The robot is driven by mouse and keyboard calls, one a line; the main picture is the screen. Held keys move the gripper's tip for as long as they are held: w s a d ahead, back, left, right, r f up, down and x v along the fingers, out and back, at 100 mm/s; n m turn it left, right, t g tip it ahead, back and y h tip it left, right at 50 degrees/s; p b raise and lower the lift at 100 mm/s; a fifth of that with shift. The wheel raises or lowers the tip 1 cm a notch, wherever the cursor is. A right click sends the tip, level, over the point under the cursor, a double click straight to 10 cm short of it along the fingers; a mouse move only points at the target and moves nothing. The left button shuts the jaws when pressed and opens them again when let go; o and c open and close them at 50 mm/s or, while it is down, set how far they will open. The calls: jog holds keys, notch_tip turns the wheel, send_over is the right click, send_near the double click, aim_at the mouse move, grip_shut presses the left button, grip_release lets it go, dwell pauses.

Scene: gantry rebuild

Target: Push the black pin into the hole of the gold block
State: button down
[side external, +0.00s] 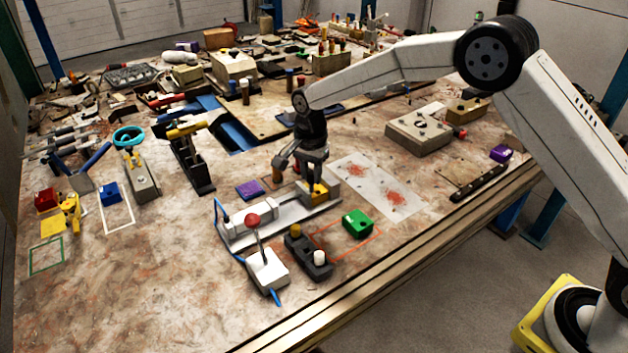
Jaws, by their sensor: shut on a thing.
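The gold block (331,193) sits at the right end of a long pale fixture near the middle of the table. My gripper (314,181) points down right over this block, its fingertips at or just above the block's top. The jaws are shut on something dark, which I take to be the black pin. The pin cannot be told apart from the dark fingers. The hole is hidden, and I cannot tell whether the pin's tip is in it. A brighter yellow patch shows at the fingertips.
A green block (357,223) and a black holder (309,252) with yellow and white pegs stand in front. A red-knobbed lever box (266,268) stands to their left. A purple block (250,190) lies left of the gripper. A white sheet (374,184) lies flat to the right.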

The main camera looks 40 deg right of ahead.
jog(key=w+d+m, duration=0.1)
jog(key=d+m, duration=0.1)
jog(key=w+d+m, duration=0.2)
jog(key=m, duration=0.1)
jog(key=shift+r, duration=0.1)
jog(key=shift+f, duration=2.9)
jog(key=shift+c, duration=1.9)
grip_release()
notch_tip(320, 180, up, 8)
jog(key=shift+s+d, duration=0.1)
jog(key=s+d+n+t, duration=0.1)
jog(key=s+d+n, duration=0.2)
jog(key=s+n, duration=0.6)
jog(key=s+d+n+t, duration=0.1)
jog(key=s+d+n, duration=0.2)
jog(key=s+n, duration=0.5)
jog(key=s, duration=1.3)
jog(key=shift+d+r+n+t, duration=0.3)
jog(key=shift+r+n, duration=0.1)
